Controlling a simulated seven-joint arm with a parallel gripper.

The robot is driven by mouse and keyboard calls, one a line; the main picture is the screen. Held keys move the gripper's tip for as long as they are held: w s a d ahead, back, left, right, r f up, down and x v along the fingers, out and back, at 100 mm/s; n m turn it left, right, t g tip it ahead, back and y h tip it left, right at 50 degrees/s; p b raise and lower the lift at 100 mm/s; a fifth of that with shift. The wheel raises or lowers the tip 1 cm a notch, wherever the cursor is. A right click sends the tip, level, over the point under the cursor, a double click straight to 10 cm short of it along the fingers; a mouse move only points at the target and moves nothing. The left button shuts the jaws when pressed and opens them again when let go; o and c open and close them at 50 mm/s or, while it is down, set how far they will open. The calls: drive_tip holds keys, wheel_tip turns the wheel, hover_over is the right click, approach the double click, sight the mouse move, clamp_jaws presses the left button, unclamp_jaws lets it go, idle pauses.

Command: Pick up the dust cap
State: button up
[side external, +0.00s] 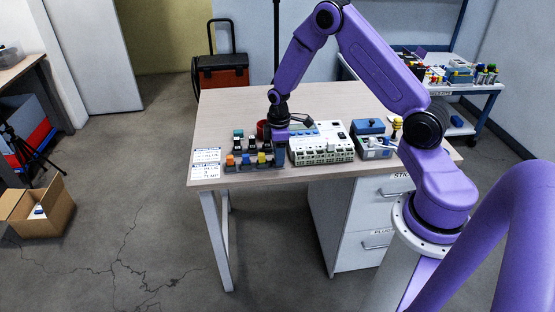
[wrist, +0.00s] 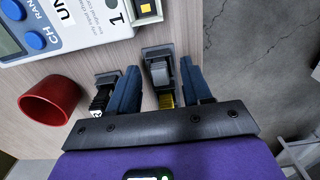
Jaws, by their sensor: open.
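No part is clearly marked as the dust cap, and I cannot tell for sure which one it is. In the wrist view, a grey block-like piece (wrist: 159,72) with a yellow part below it stands in a dark holder between my fingers. My gripper (wrist: 158,76) is open, with one blue finger on each side of it; contact is not clear. A second dark holder with a black-and-white piece (wrist: 101,97) is just left of the left finger. In the side view, my gripper (side external: 280,134) is low over the table, partly hiding the parts there.
A red cup (wrist: 50,97) lies left of the holders. A white device with blue buttons (wrist: 70,22) is at upper left. Several coloured pieces in holders (side external: 248,160) line the table's front. A white multi-port box (side external: 320,143) and a blue-lidded box (side external: 368,127) stand to the right.

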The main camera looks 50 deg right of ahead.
drive_tip(key=shift+f, duration=0.1)
clamp_jaws()
idle(0.3)
